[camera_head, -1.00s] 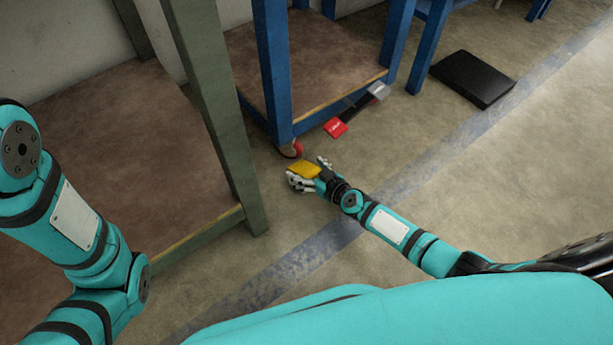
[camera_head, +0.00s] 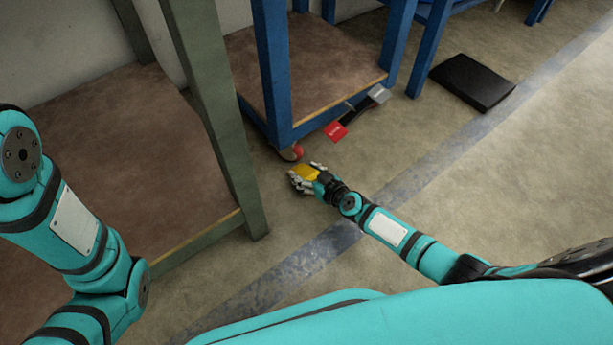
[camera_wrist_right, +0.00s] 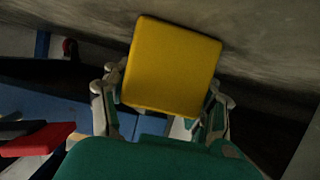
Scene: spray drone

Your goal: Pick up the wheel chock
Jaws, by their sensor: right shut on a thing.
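The wheel chock (camera_head: 303,172) is a yellow block near the caster at the foot of the blue workbench. My right gripper (camera_head: 304,178) is shut on it, low near the floor. In the right wrist view the chock (camera_wrist_right: 172,66) sits between the two fingers of the right gripper (camera_wrist_right: 163,98), one finger on each side. I cannot tell whether the chock touches the floor. The left arm shows at the left of the head view, but its gripper is out of view.
The blue workbench (camera_head: 275,75) has a red caster (camera_head: 291,153) close to my gripper. A red and grey object (camera_head: 336,131) shows at its lower edge. A green-legged bench (camera_head: 215,110) stands at left. A black flat box (camera_head: 472,82) lies on open floor at right.

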